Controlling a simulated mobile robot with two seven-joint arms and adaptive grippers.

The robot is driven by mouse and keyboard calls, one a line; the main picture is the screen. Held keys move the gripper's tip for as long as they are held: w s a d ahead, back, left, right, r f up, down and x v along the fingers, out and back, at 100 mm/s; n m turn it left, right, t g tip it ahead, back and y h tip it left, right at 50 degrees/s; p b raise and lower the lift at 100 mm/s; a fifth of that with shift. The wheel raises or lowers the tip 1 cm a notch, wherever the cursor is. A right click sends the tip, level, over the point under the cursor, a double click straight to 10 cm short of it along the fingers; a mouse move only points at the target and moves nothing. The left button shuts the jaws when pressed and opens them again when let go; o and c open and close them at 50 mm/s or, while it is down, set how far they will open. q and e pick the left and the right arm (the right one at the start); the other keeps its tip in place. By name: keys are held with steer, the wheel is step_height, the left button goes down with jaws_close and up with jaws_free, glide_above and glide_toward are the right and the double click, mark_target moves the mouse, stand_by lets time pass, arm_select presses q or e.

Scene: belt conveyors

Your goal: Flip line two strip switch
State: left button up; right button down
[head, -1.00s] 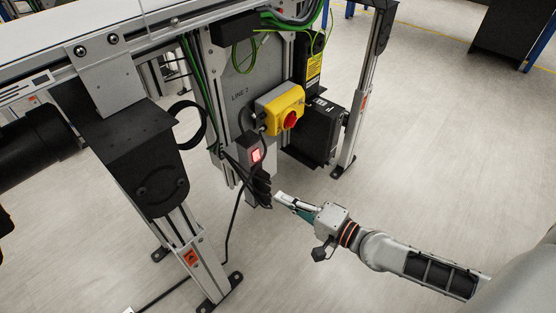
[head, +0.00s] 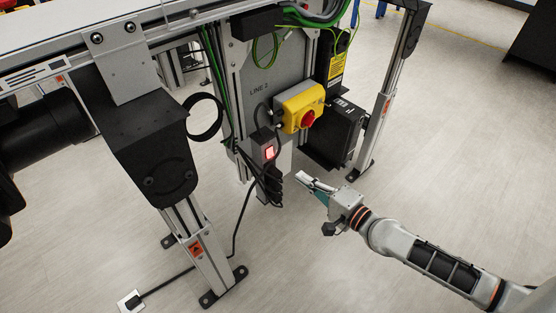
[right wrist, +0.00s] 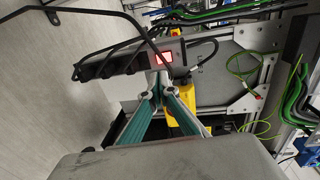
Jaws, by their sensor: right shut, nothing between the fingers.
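The power strip (head: 267,178) hangs upright below the LINE 2 panel (head: 262,105), with several black plugs in it. Its switch (head: 269,152) is near the top and glows red. In the right wrist view the strip (right wrist: 118,62) lies sideways, with the lit switch (right wrist: 164,58) at its right end. My right gripper (head: 303,178) is shut and empty, to the right of and a little below the switch, apart from it in the head view. In the right wrist view its fingertips (right wrist: 158,87) are just below the switch; the gap is unclear. My left gripper is not in view.
Black cables (head: 243,210) hang by the strip and run to a floor socket (head: 131,301). A conveyor leg (head: 205,250) stands at left.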

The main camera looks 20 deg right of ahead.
glide_toward(271, 155)
steer(key=x, duration=0.5)
steer(key=shift+a+f, duration=0.1)
steer(key=shift+f, duration=0.05)
steer(key=shift+w+a+b, duration=0.15)
steer(key=shift+w+b, duration=0.15)
steer(key=shift+w, duration=0.35)
steer(key=shift+w+a, duration=0.15)
steer(key=shift+w, duration=0.05)
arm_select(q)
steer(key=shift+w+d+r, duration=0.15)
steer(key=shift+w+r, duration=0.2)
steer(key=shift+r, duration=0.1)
